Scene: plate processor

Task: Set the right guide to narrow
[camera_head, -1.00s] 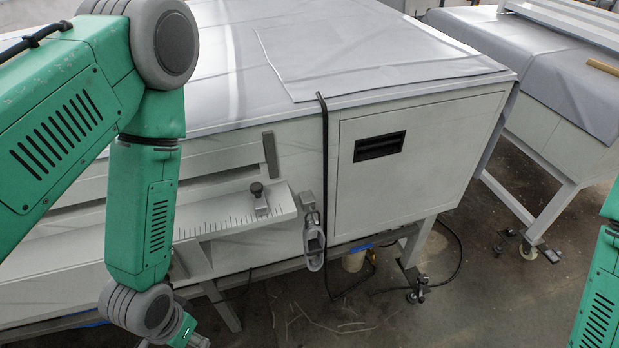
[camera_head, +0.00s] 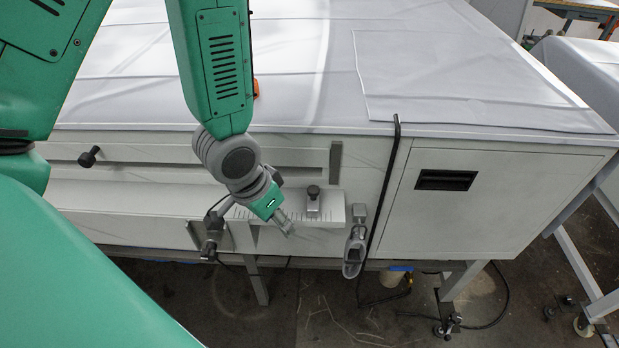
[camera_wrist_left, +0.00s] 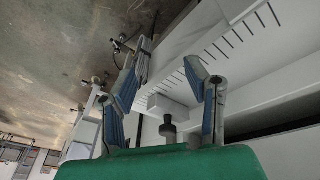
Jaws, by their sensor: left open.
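The right guide is a small grey block with a dark knob (camera_head: 313,200) on the ruled ledge (camera_head: 338,213) of the machine's front. My left gripper (camera_head: 284,206) is just left of the guide in the head view, its fingers apart and empty. In the left wrist view the open left gripper (camera_wrist_left: 162,78) has one finger on each side of the picture, and the dark knob (camera_wrist_left: 167,128) shows between them, lower in the view. I see no contact with the knob. Part of the ruled scale is hidden behind my wrist. My right gripper is out of view.
A dark clamp-like fitting (camera_head: 212,235) hangs below the ledge at left, and another knob (camera_head: 90,156) sticks out farther left. A grey holder (camera_head: 354,252) and a black cable (camera_head: 382,190) hang to the right. The grey-covered machine top (camera_head: 300,90) is behind my arm.

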